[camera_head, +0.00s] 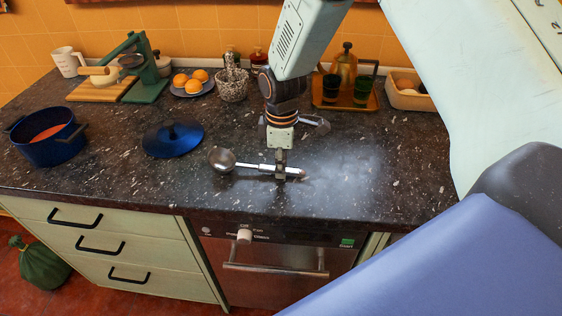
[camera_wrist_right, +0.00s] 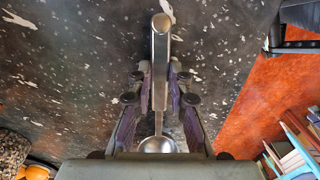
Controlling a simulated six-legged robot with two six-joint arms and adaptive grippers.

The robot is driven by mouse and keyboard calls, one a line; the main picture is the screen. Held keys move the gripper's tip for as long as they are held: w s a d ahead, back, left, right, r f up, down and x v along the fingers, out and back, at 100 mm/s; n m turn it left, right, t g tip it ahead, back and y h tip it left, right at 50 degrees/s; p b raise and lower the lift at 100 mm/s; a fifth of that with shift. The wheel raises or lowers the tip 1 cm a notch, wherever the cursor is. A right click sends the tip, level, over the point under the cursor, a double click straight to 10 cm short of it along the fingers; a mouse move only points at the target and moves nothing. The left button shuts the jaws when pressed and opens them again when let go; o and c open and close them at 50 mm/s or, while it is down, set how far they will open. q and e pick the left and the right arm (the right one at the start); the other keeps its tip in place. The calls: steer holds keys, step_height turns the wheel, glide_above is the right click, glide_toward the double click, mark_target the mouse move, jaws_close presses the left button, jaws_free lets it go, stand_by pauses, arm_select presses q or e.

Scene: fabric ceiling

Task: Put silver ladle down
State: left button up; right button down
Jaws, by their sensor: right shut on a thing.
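The silver ladle (camera_head: 222,160) is over the front part of the dark speckled countertop (camera_head: 370,205), its round bowl to the left and its handle running right. My right gripper (camera_head: 281,172) points down and is shut on the handle. In the right wrist view the ladle's handle (camera_wrist_right: 160,50) lies between the fingers of the right gripper (camera_wrist_right: 160,88), with the bowl nearer the palm. The ladle looks low and about level; I cannot tell whether it touches the counter. My left gripper is not in view.
A blue lid (camera_head: 173,138) and a blue pot (camera_head: 48,137) with red contents stand left of the ladle. Behind are a plate of oranges (camera_head: 193,86), a patterned container (camera_head: 232,86) and a tray (camera_head: 345,103) with dark glasses. The counter right of the gripper is clear.

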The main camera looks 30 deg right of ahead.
steer(key=shift+w+d+f, duration=0.1)
steer(key=shift+w+f, duration=0.05)
steer(key=c, duration=1.6)
jaws_free()
steer(key=shift+w, duration=0.1)
steer(key=shift+o, duration=2.2)
steer(key=shift+s, duration=0.2)
steer(key=shift+w, duration=0.15)
step_height(320, 180, up, 12)
steer(key=shift+s, duration=0.2)
